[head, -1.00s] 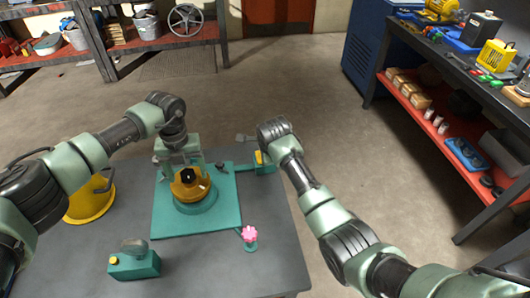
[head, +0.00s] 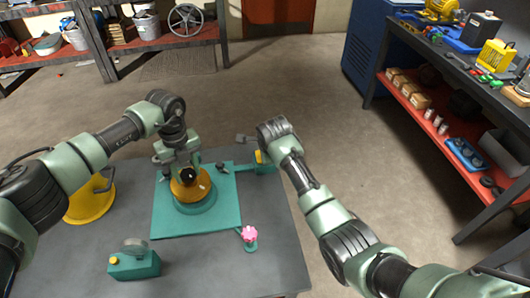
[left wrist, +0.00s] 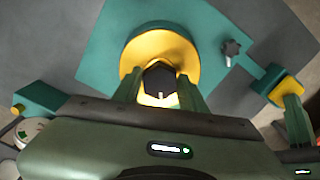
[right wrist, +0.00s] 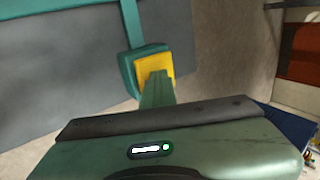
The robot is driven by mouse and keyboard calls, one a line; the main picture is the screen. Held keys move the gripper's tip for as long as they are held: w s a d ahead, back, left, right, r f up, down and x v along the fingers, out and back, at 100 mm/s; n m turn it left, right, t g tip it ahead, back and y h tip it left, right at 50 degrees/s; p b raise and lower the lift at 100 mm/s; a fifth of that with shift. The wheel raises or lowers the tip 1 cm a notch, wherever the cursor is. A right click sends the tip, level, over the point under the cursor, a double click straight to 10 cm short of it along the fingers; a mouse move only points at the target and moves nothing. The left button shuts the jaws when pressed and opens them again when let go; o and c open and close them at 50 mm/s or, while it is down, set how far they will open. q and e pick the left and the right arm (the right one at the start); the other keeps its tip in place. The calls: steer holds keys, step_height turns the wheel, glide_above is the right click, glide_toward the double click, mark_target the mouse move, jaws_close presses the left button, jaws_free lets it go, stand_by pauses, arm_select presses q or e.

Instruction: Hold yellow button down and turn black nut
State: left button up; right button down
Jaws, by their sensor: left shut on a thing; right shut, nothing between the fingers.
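The black nut (left wrist: 160,78) sits at the centre of a round yellow disc (left wrist: 178,52) on a teal base. My left gripper (head: 188,174) comes down over it, and its two fingers (left wrist: 158,90) are shut on the nut's sides. The yellow button (right wrist: 151,64) is a square pad on a small teal block at the plate's right side; it also shows in the head view (head: 260,157). My right gripper (right wrist: 156,80) is shut and empty, with its fingertips against the yellow button. How far the button is pressed I cannot tell.
The teal plate (head: 165,222) lies on a grey table (head: 200,265). A black knob (left wrist: 231,48), a pink knob (head: 249,234), a teal box with a small yellow button (head: 135,266) and a yellow round housing (head: 88,203) stand around. A loaded shelf (head: 450,110) is at the right.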

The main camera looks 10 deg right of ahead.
arm_select(q)
steer(key=shift+n, duration=0.7)
arm_select(e)
steer(key=shift+s+f, duration=0.1)
steer(key=shift+f, duration=0.1)
arm_select(q)
steer(key=o, duration=0.8)
steer(key=shift+n, duration=0.3)
steer(key=shift+c, duration=0.2)
steer(key=o, duration=0.6)
steer(key=shift+f, duration=0.1)
steer(key=shift+c, duration=0.2)
arm_select(e)
step_height(320, 180, up, 8)
steer(key=shift+r, duration=0.15)
